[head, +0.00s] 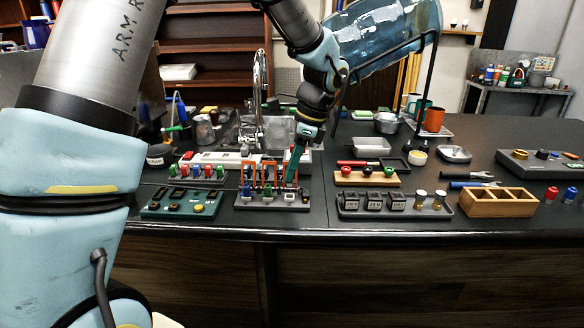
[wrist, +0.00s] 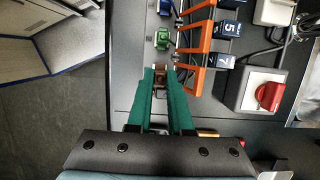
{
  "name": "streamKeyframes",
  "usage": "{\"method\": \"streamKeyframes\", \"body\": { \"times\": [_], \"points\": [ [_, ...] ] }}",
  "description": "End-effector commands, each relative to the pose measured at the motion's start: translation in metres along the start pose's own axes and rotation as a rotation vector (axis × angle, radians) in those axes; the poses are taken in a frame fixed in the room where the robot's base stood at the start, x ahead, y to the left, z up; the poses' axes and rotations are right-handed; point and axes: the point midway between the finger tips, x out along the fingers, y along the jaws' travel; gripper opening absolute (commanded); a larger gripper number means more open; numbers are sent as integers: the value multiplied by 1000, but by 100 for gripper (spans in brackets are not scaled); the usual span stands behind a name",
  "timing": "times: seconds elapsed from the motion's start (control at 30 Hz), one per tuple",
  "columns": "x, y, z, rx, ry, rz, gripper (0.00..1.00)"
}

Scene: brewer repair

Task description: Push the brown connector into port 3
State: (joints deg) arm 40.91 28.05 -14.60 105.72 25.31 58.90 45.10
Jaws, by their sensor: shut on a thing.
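My gripper (wrist: 160,72), with long green fingers, is shut on the brown connector (wrist: 159,79), which shows between the fingertips in the wrist view. In the head view my gripper (head: 291,179) reaches down at the right end of the port board (head: 270,207); the fingers hide the brown connector there. A green connector (wrist: 163,41) and a blue connector (wrist: 165,9) sit in line beyond the fingertips, apart from them. I cannot make out which port is port 3, nor how deep the brown connector sits.
Orange upright bars (wrist: 195,45) stand close beside the fingers, with blue numbered blocks (wrist: 224,48) behind them. A grey box with a red knob (wrist: 268,95) is further right. A green panel (head: 181,203) and a dark tray (head: 395,207) flank the port board in the head view.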

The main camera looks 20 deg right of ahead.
Motion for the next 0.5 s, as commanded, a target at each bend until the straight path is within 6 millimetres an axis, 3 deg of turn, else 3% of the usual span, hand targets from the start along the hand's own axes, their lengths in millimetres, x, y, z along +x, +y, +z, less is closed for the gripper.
{"method": "streamKeyframes", "body": {
  "times": [0.23,0.5],
  "points": [
    [27,0,-8,0,-1,-1,0],
    [22,0,-7,0,-1,-1,0]
  ]
}}
